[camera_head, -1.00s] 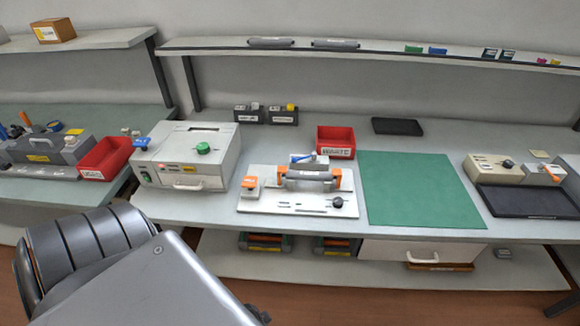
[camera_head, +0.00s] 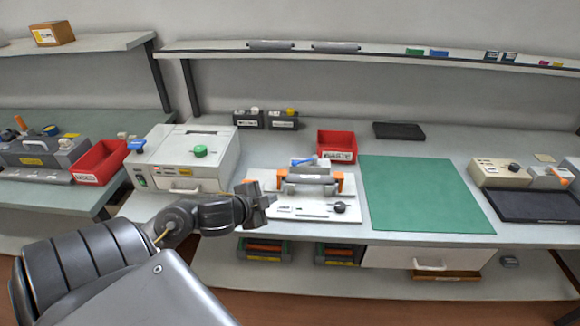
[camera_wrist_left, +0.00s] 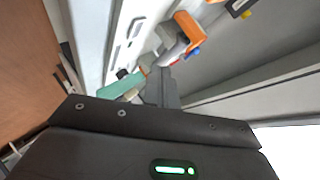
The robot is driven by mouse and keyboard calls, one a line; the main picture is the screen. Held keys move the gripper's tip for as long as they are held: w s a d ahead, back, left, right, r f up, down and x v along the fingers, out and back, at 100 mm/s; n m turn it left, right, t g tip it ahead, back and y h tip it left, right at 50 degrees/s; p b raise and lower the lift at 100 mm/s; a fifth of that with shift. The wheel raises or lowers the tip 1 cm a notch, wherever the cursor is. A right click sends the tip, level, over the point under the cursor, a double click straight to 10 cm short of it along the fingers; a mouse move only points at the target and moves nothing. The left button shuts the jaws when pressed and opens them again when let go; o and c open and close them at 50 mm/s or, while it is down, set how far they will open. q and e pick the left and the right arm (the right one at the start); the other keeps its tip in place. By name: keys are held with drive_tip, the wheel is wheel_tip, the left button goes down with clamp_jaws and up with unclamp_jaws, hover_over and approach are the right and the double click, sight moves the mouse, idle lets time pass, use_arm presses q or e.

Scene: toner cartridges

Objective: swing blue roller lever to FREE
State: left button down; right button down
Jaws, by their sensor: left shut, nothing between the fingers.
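A white fixture board (camera_head: 345,212) lies on the middle bench and bears a dark grey cartridge (camera_head: 307,180) between orange end pieces. A small blue lever (camera_head: 303,162) shows behind the cartridge; its exact setting and any FREE mark are too small to read. A blue bit (camera_wrist_left: 195,54) also shows beside an orange piece (camera_wrist_left: 204,30) in the left wrist view. My left gripper (camera_head: 268,197) is shut and empty over the board's left part, apart from the blue lever, and hides part of the board. Its shut fingers (camera_wrist_left: 161,86) show in the wrist view. My right gripper is out of view.
A beige machine (camera_head: 190,160) with a green knob and a blue part stands left of the board. A red bin (camera_head: 337,146) stands behind it. A green mat (camera_head: 415,195) gives free room on the right. A shelf (camera_head: 380,52) runs above the bench.

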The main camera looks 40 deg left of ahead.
use_arm(q)
wheel_tip(320, 180, up, 7)
drive_tip(key=w+a+m+t+h, duration=0.1)
drive_tip(key=w+a+m, duration=0.2)
drive_tip(key=b, duration=0.1)
approach(302, 163)
drive_tip(key=d, duration=0.3)
drive_tip(key=w+a, duration=0.1)
drive_tip(key=w+a+f, duration=0.1)
drive_tip(key=w, duration=0.1)
drive_tip(key=shift+a, duration=0.15)
drive_tip(key=shift+w+a+f, duration=0.25)
drive_tip(key=shift+a+f, duration=0.05)
drive_tip(key=shift+a, duration=0.1)
